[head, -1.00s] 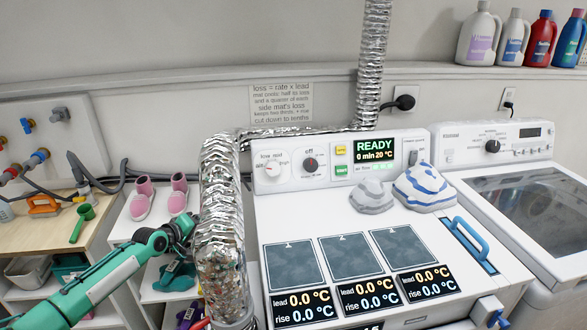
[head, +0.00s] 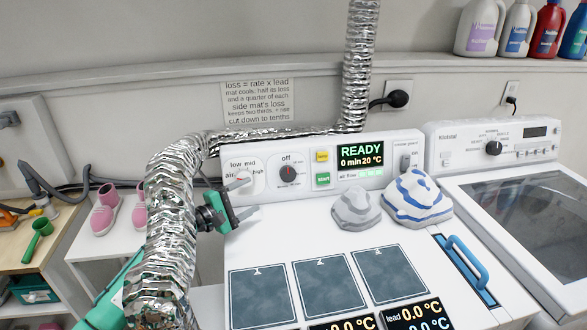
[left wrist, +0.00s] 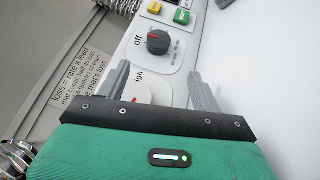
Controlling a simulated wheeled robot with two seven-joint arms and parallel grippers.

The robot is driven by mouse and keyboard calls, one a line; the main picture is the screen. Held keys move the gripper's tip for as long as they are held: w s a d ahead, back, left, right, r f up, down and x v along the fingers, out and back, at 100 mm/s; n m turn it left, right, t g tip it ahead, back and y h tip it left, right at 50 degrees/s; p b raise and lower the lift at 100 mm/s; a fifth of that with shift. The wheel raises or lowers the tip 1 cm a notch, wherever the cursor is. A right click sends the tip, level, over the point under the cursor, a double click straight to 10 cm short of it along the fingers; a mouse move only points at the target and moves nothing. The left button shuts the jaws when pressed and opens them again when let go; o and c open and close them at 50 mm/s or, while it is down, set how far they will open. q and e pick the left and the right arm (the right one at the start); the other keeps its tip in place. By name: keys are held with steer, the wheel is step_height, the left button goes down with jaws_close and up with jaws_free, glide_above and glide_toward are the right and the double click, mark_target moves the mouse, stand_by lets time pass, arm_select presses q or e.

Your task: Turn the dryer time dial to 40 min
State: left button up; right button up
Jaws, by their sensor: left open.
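The black time dial (head: 289,173), marked "off" above it, sits on the dryer's panel (head: 404,148). Its red pointer mark is near the top, at "off". In the left wrist view the dial (left wrist: 158,42) lies just beyond and between the fingertips, untouched. The display (head: 361,156) reads "READY, 0 min 20 °C". My left gripper (head: 252,196) is open and empty, left of and below the time dial, in front of the white heat dial (head: 243,181), which it partly hides. The left wrist view shows both fingers (left wrist: 158,76) apart. My right gripper is out of view.
A silver foil duct (head: 168,215) rises close beside my left arm and hides part of it. Yellow and green buttons (head: 323,180) are right of the dial. A grey stone-like lump (head: 356,209) and a blue-striped one (head: 416,197) sit on the dryer top. A washer (head: 540,215) stands right.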

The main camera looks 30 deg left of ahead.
mark_target(287, 176)
arm_select(q)
steer(key=shift+w, duration=0.35)
steer(key=shift+w+d, duration=0.15)
steer(key=shift+w, duration=0.05)
steer(key=p+x, duration=0.2)
steer(key=x, duration=1)
steer(key=shift+s, duration=0.1)
steer(key=shift+w+d, duration=0.15)
steer(key=shift+w, duration=0.1)
steer(key=shift+w+d+p, duration=0.1)
steer(key=shift+w+p, duration=0.1)
steer(key=shift+p, duration=0.1)
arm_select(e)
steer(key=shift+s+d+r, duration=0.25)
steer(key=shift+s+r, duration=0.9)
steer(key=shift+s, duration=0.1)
arm_select(q)
steer(key=shift+c, duration=0.5)
